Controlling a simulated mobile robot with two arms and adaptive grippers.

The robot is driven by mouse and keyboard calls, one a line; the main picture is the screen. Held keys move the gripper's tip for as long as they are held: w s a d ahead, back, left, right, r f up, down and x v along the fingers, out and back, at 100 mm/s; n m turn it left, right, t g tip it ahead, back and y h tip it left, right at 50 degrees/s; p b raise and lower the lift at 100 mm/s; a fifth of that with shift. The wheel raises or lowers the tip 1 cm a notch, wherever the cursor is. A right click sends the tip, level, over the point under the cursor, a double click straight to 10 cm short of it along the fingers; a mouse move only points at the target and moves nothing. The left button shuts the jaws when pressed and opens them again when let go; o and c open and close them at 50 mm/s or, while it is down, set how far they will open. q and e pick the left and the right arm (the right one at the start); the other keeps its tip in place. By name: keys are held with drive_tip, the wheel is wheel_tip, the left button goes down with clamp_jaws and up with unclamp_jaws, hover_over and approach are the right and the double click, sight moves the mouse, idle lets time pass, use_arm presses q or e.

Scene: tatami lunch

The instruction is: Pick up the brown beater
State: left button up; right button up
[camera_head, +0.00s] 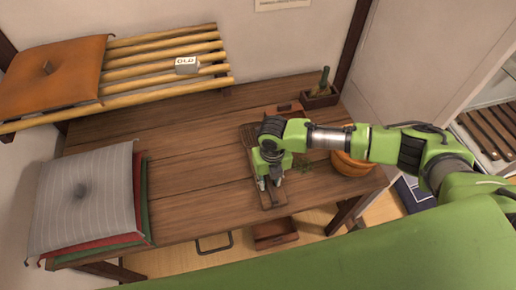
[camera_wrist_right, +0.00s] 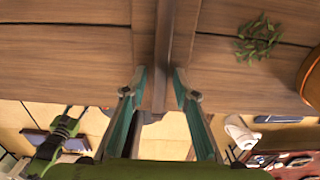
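The brown beater (camera_head: 250,138) lies on the wooden table, its slatted head toward the back and its handle toward the front edge. My right gripper (camera_head: 270,181) is above the handle and points down, hiding part of the beater. In the right wrist view, the brown handle (camera_wrist_right: 165,35) runs between the two fingers of my right gripper (camera_wrist_right: 160,78). The fingers are apart, one on each side of the handle, with narrow gaps visible.
The wooden table (camera_head: 190,140) has bare room left of the beater. Striped, red and green cushions (camera_head: 85,200) are stacked at its left end. An orange pot (camera_head: 352,163) and a green sprig (camera_wrist_right: 258,38) are to the right. A slatted shelf (camera_head: 165,62) hangs behind.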

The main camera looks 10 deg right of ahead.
clamp_jaws()
drive_tip(key=shift+w+r, duration=0.1)
drive_tip(key=shift+r, duration=0.05)
